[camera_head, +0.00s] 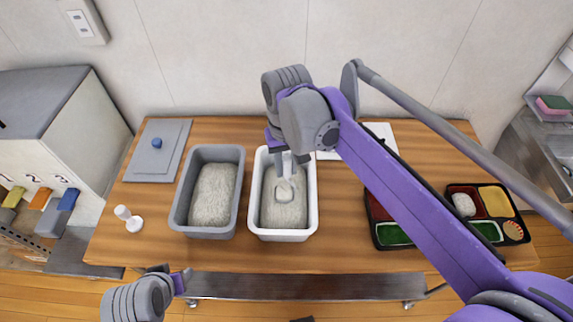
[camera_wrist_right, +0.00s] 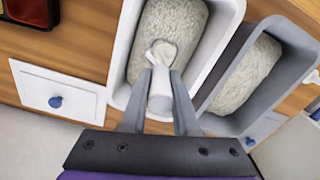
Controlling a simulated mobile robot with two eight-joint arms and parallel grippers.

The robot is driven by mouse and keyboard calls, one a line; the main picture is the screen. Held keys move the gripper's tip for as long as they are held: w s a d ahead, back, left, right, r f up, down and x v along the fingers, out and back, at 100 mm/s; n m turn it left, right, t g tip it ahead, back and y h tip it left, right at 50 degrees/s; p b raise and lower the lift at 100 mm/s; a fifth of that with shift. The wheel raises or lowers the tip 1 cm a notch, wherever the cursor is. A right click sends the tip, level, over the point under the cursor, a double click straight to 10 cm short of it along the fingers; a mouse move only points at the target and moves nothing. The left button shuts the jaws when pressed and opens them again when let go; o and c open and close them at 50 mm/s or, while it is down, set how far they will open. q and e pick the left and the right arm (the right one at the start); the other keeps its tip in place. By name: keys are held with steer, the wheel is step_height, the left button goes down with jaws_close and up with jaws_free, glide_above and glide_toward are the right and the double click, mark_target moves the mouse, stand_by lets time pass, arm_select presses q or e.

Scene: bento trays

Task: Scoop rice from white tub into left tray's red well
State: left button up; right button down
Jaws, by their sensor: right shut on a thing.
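The white tub (camera_head: 313,210) holds rice (camera_head: 284,215) and stands mid-table; it also shows in the wrist view (camera_wrist_right: 121,75). My right gripper (camera_head: 286,166) is over this tub, shut on a white scoop (camera_head: 284,192). In the wrist view the right gripper (camera_wrist_right: 159,88) has the handle between its fingers, and the scoop's bowl (camera_wrist_right: 163,52) is at the rice, with rice-coloured content. The left tray (camera_head: 379,245) is black and partly hidden by my right arm; its red well (camera_head: 378,210) shows in part. My left gripper (camera_head: 183,281) is at the table's front edge, its jaws unclear.
A grey tub (camera_head: 240,182) of rice stands left of the white one. A grey lid (camera_head: 178,140) with a blue knob lies at the back left. A white lid (camera_wrist_right: 60,78) lies by the white tub. The right tray (camera_head: 478,188) is filled. A white holder (camera_head: 130,220) stands front left.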

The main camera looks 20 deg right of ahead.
step_height(320, 180, up, 11)
steer(key=p, duration=0.6)
steer(key=shift+w+f, duration=0.1)
arm_select(q)
steer(key=w+r, duration=0.3)
steer(key=r, duration=0.5)
steer(key=shift+w+r+t, duration=0.2)
steer(key=shift+t, duration=0.2)
arm_select(e)
steer(key=shift+f, duration=0.1)
arm_select(q)
steer(key=shift+s, duration=0.15)
arm_select(e)
steer(key=shift+d, duration=0.1)
